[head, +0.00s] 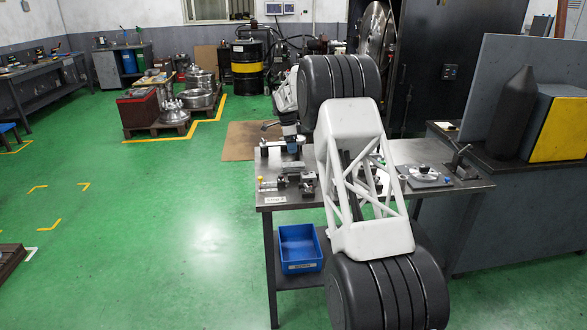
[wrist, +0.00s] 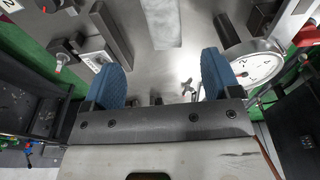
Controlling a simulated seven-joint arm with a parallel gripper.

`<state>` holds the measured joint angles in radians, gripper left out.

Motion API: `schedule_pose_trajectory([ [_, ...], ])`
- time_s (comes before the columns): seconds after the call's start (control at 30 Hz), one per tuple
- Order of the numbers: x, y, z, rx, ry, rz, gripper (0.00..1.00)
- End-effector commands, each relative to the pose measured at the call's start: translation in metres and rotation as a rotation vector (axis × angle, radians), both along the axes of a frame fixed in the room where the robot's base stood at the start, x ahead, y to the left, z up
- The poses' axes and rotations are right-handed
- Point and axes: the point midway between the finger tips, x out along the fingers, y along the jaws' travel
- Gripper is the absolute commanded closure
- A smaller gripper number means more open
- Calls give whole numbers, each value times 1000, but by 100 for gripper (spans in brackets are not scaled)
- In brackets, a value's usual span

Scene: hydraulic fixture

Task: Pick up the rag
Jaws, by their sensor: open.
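My gripper (wrist: 162,62) is open in the wrist view, with its two blue fingers apart and nothing between them. A pale grey-white flat strip, which looks like the rag (wrist: 162,22), lies on the metal tabletop at the top of the wrist view. It is ahead of the fingertips, roughly in line with the gap, and its far end is cut off by the frame.
The steel table (head: 390,206) carries clamps and small fixture parts on its left and a flat fixture (head: 425,176) on its right. A round white dial gauge (wrist: 250,68) stands close to the right finger. A dark block (wrist: 112,35) lies ahead of the left finger. A blue bin (head: 300,249) sits below.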

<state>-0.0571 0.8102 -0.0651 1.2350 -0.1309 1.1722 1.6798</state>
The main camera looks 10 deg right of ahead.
Motion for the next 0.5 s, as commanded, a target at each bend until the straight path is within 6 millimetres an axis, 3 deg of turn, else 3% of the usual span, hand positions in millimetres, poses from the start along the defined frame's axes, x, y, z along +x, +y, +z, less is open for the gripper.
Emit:
schedule_pose_trajectory([
  [0.3,0,-5,-40,0,0,0,17],
  [0.5,0,-6,-51,0,0,0,17],
])
